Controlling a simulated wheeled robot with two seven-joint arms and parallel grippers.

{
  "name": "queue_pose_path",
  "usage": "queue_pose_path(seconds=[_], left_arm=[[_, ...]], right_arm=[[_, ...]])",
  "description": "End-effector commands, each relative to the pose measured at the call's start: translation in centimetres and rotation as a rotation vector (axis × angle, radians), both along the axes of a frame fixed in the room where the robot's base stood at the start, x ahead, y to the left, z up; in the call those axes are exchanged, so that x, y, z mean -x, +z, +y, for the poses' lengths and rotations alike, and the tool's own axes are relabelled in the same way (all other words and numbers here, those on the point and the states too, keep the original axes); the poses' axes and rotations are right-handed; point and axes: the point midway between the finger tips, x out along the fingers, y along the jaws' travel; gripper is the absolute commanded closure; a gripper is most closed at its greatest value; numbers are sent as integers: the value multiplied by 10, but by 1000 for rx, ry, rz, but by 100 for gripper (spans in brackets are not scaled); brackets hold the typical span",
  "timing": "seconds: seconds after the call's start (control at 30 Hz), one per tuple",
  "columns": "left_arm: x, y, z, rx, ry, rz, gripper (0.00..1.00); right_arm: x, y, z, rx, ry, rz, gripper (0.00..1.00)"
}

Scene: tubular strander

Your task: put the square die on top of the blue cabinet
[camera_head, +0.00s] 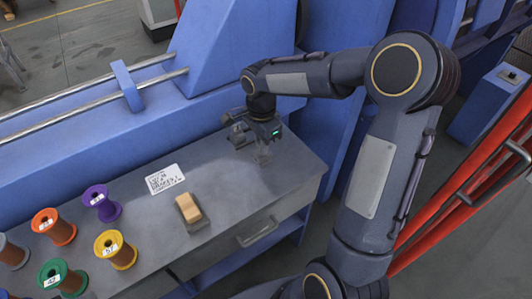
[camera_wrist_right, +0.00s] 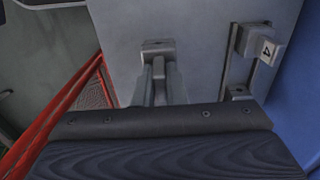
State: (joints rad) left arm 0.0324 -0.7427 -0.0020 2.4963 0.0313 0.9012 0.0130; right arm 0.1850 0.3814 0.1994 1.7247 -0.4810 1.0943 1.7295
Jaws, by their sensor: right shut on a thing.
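My right gripper (camera_head: 263,154) is low over the far right part of the grey bench top. In the right wrist view its fingers (camera_wrist_right: 159,75) are close together, shut on a small grey piece (camera_wrist_right: 158,46) at their tips. I cannot make out whether this piece is the square die, as the fingers mostly hide it. A grey block marked 4 (camera_wrist_right: 268,52) sits to the right of the fingers, apart from them. I cannot identify a blue cabinet with certainty; a blue box (camera_head: 487,105) stands at the right in the head view. My left gripper is not in view.
The grey bench (camera_head: 235,190) holds a white written card (camera_head: 164,179), a wood-topped block (camera_head: 189,208) and several coloured spools, one of them yellow (camera_head: 115,250). A blue machine (camera_head: 225,50) stands behind. Red rails (camera_head: 460,190) are at right.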

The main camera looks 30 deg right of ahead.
Motion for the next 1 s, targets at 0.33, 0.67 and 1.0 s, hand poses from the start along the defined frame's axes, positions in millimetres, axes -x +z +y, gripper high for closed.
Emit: queue_pose_path(seconds=[0.33,0.67,1.0], left_arm=[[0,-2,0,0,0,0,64],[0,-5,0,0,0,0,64],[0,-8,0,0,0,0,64]], right_arm=[[-3,-23,-16,0,1,0,100],[-3,-48,-15,0,2,-4,100],[-3,-52,-15,0,2,-1,78]])
